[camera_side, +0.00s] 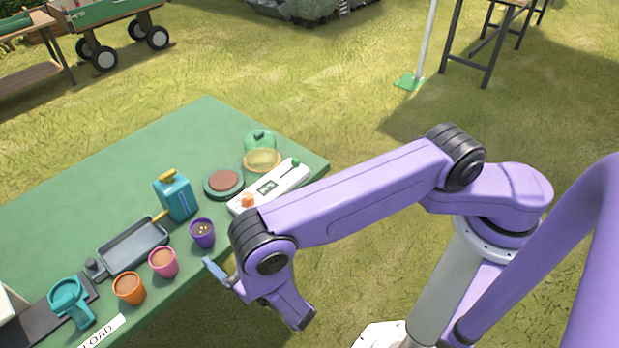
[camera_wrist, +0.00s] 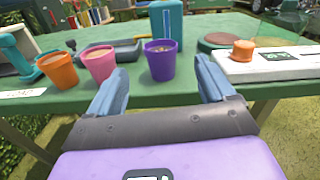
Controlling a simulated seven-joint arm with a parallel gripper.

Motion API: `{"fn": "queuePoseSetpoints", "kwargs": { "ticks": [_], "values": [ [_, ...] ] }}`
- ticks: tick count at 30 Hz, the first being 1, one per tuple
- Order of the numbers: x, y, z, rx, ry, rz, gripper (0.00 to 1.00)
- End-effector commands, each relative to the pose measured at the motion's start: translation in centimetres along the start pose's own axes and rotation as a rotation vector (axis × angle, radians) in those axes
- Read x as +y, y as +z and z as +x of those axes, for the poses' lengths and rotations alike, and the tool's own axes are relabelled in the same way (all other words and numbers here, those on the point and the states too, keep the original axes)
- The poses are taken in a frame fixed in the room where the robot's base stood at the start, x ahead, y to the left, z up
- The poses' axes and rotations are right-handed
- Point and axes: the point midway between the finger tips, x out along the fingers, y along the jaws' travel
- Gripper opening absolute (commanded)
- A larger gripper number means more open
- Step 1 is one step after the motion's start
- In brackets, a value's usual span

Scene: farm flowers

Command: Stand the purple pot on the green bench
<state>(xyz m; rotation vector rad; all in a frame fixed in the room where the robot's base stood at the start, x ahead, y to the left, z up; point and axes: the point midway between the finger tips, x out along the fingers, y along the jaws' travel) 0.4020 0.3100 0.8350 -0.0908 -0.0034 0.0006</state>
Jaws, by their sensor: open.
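The purple pot (camera_side: 202,232) stands upright near the front edge of the green bench (camera_side: 110,165), right of the pink pot (camera_side: 163,262) and the orange pot (camera_side: 129,288).
A grey tray (camera_side: 134,245) lies behind the pots, with a teal can (camera_side: 175,196) beside it. A white device (camera_side: 272,187) with an orange knob, a brown disc (camera_side: 223,182) and a green-topped dome (camera_side: 261,152) are to the right. A teal tool (camera_side: 70,297) stands left. The bench's back left is clear.

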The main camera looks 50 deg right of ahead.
Motion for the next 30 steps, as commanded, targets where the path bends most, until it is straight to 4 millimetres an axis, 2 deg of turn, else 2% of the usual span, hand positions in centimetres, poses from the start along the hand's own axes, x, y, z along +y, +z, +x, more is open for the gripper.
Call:
{"fn": "queuePoseSetpoints", "kwargs": {
  "ticks": [5,8,12,17,23,30],
  "values": [
    [-0.4,0.7,0.4,0.0,-0.029,0.012,0.83],
    [-1.7,2.6,1.4,0.002,-0.107,0.047,0.83],
    [-5.3,6.7,2.6,0.023,-0.295,0.138,0.83],
    [-10.3,10.7,2.5,0.078,-0.521,0.273,0.83],
    [-16.5,14.2,0.1,0.185,-0.782,0.475,0.83],
    [-22.6,16.7,-5.2,0.363,-1.054,0.761,0.83]
  ]
}}
